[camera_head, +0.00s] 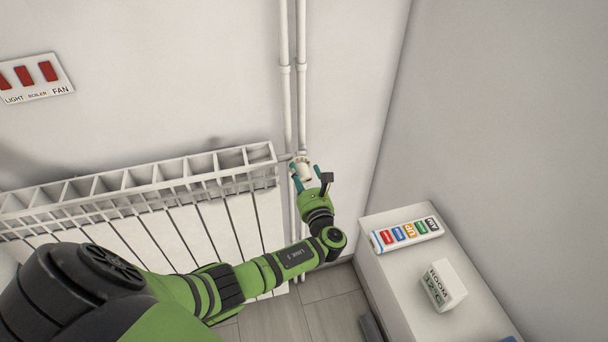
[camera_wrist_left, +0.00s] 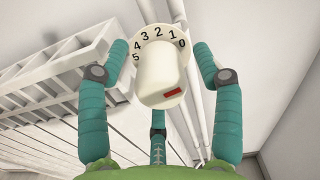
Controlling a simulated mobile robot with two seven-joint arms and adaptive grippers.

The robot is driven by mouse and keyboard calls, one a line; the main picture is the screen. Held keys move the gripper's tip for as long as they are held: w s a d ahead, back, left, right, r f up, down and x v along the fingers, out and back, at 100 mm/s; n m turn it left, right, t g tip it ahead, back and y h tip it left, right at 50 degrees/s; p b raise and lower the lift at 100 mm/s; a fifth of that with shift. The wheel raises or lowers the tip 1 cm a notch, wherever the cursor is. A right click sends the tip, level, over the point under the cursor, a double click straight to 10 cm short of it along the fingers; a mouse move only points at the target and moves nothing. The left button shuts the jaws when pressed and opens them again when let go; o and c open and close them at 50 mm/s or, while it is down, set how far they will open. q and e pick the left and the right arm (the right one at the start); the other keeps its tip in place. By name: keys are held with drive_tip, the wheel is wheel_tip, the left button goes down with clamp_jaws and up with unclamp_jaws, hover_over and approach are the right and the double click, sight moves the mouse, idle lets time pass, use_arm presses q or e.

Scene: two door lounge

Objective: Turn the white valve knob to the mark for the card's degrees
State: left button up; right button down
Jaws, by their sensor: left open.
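The white valve knob (camera_head: 305,171) sits on the pipes at the right end of the radiator. In the left wrist view the knob (camera_wrist_left: 160,75) has a red mark on its near lower right side; a dial behind it shows 0 to 5. My left gripper (camera_head: 307,180) is open at the knob, its teal fingers (camera_wrist_left: 160,48) on either side with visible gaps. A third finger shows below the knob. The small white card block (camera_head: 441,287) stands on the cabinet at right; it reads ROOM, with its degree figure unclear. My right gripper is out of view.
The white radiator (camera_head: 228,215) lies left of the knob, with vertical pipes (camera_head: 294,85) above it. A switch panel (camera_head: 35,79) is on the wall at upper left.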

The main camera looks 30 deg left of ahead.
use_arm(q)
drive_tip(key=shift+a, duration=0.1)
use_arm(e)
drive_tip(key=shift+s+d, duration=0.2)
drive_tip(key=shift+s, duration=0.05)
use_arm(q)
drive_tip(key=c, duration=1.1)
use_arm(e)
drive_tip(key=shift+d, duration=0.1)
use_arm(q)
drive_tip(key=shift+n, duration=0.3)
drive_tip(key=shift+c, duration=0.2)
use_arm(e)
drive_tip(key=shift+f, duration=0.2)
use_arm(q)
drive_tip(key=n+b, duration=0.3)
drive_tip(key=shift+f, duration=0.15)
drive_tip(key=n+b, duration=0.3)
drive_tip(key=n, duration=0.1)
drive_tip(key=n+b, duration=1.3)
drive_tip(key=b, duration=0.2)
drive_tip(key=shift+f, duration=0.15)
drive_tip(key=shift+n+b, duration=1.6)
drive_tip(key=shift+n, duration=0.1)
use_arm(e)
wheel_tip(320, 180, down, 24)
use_arm(q)
drive_tip(key=o, duration=1.1)
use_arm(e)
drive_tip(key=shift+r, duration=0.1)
